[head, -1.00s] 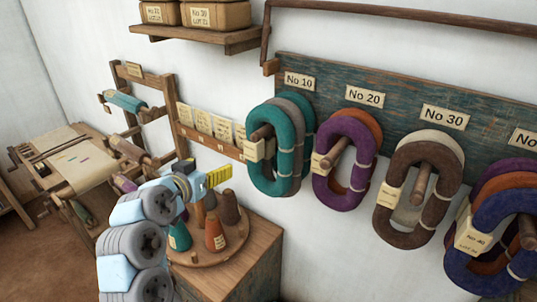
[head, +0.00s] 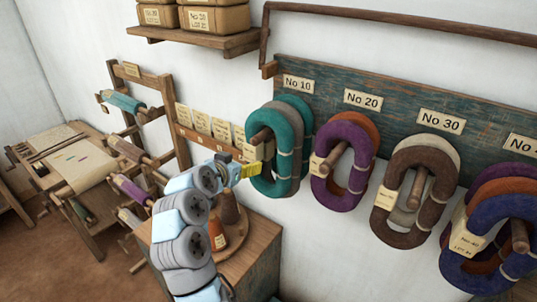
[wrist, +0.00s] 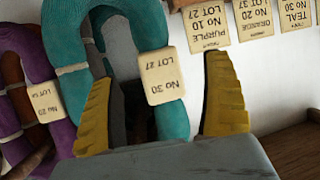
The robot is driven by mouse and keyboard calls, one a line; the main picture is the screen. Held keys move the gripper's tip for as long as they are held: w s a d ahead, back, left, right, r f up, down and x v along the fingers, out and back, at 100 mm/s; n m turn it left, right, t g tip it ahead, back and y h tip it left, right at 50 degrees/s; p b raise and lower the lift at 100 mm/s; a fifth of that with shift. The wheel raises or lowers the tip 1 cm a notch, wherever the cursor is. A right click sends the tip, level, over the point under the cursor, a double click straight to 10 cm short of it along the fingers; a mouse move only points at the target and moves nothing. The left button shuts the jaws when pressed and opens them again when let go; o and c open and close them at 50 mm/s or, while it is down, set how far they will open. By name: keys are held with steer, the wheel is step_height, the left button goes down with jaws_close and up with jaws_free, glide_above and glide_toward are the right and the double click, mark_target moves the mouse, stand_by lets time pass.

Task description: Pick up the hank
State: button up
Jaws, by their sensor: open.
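A teal hank (head: 287,160) hangs on the peg under the No 10 plate, with another teal hank behind it. Its cream tag (wrist: 162,75) reads No 30, Lot 27, upside down in the wrist view. My gripper (head: 250,170) is at the hank's left side, its yellow fingers close to the tag in the head view. In the wrist view my gripper (wrist: 160,68) is open, and the tagged teal strand (wrist: 172,118) shows between the two fingers. The left finger overlaps the hank's dark opening; I cannot tell whether it is inside or touching.
Purple (head: 345,150), brown (head: 385,205) and blue (head: 500,255) hanks hang to the right along the blue board (head: 390,90). A round stand with cones (head: 228,208) sits on a wooden cabinet (head: 258,258) below. Paper cards (wrist: 208,22) hang beside the hank.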

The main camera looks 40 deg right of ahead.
mark_target(250, 157)
steer(key=shift+w+d+f, duration=0.15)
steer(key=shift+w+d, duration=0.1)
steer(key=shift+d, duration=0.25)
steer(key=shift+w+d+p, duration=0.1)
steer(key=shift+d+p, duration=0.4)
steer(key=shift+d, duration=0.05)
steer(key=shift+p+x, duration=0.9)
steer(key=shift+x, duration=1.2)
steer(key=shift+d, duration=0.15)
steer(key=shift+r, duration=0.2)
steer(key=c, duration=1.3)
